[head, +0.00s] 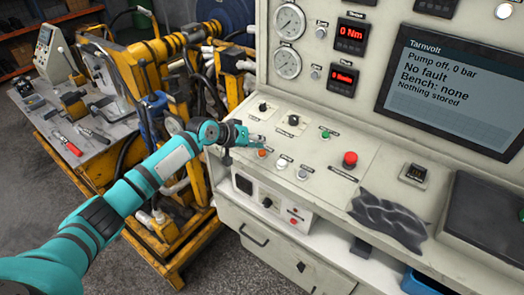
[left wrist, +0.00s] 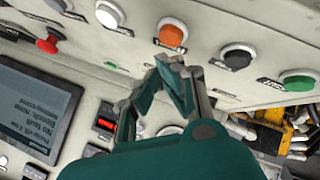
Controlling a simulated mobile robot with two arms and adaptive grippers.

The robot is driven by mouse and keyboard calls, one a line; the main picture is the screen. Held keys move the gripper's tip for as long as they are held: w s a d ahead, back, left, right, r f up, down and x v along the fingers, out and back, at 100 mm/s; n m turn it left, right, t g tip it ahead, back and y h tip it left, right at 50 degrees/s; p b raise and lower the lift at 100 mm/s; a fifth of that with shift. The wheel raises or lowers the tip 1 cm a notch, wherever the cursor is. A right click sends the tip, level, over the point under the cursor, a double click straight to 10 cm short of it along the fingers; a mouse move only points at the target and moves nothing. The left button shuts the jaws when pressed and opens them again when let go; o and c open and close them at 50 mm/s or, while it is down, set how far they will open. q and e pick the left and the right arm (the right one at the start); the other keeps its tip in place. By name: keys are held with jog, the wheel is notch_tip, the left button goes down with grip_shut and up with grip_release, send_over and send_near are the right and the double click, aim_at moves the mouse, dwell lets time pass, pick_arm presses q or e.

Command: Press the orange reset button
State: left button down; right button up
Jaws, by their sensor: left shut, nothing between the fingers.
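The orange button (head: 262,153) sits on the sloped control panel in the head view, just below my left gripper's fingers. In the left wrist view the orange button (left wrist: 172,34) is round with a pale collar, at the upper middle. My left gripper (head: 256,140) is shut and empty over the panel. In the left wrist view its fingertips (left wrist: 172,64) show just under the orange button. They look close to it but apart; the exact gap I cannot tell. My right gripper is not in view.
A white button (left wrist: 110,14) and a black button (left wrist: 237,56) flank the orange one; a green button (left wrist: 298,80) is farther right. A red mushroom button (head: 350,159) is on the panel. The screen (head: 450,90) reads "Pump off, 0 bar" and "No fault". Yellow machinery (head: 150,60) stands left.

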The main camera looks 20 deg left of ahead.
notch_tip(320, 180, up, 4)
jog(key=p, duration=0.4)
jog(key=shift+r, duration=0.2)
dwell(0.4)
